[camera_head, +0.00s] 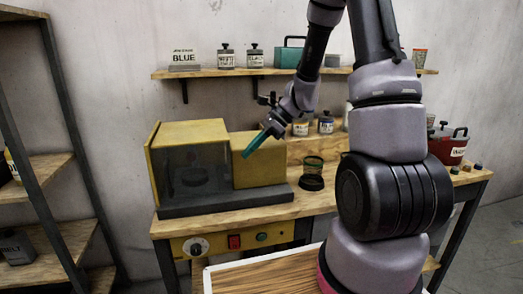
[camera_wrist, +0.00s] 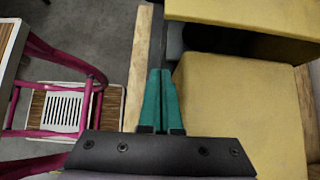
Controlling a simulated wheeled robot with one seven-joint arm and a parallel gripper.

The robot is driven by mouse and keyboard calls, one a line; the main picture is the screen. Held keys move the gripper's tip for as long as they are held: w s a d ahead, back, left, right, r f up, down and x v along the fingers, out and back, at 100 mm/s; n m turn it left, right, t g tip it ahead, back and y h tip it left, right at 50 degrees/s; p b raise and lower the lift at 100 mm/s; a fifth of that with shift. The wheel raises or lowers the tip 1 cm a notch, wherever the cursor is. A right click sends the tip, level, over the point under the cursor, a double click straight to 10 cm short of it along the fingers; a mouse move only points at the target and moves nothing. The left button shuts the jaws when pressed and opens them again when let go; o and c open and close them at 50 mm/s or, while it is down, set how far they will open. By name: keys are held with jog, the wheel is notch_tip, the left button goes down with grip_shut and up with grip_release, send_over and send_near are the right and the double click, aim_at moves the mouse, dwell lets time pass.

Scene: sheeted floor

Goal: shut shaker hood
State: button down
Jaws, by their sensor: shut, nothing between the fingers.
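The shaker is a yellow box unit on a dark grey base (camera_head: 225,200) on the workbench. Its hood (camera_head: 190,132), at the left, has a yellow top and a dark see-through front with a round dark shape behind it. A plain yellow block (camera_head: 262,172) stands to its right. I cannot tell whether the hood is fully down. My gripper (camera_head: 248,153) has teal fingers pressed together, empty, in front of the block near its top left. In the wrist view my gripper (camera_wrist: 160,72) lies beside the block (camera_wrist: 240,110), and the hood (camera_wrist: 245,12) is beyond a dark gap.
The workbench (camera_head: 312,205) has a dark jar stand (camera_head: 312,175) to the right of the shaker and a red pot (camera_head: 450,145) at its far right. A wall shelf (camera_head: 220,72) with jars hangs above. A shelf rack (camera_head: 60,240) stands at the left.

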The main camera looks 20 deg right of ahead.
jog(key=v, duration=1)
jog(key=s+d+r+n+t+h, duration=0.1)
jog(key=s+r+n+t+h, duration=0.5)
jog(key=s+r+n, duration=0.8)
jog(key=shift+s+r+t+h, duration=0.45)
jog(key=shift+s+r, duration=0.5)
jog(key=shift+s, duration=0.6)
jog(key=shift+d, duration=0.1)
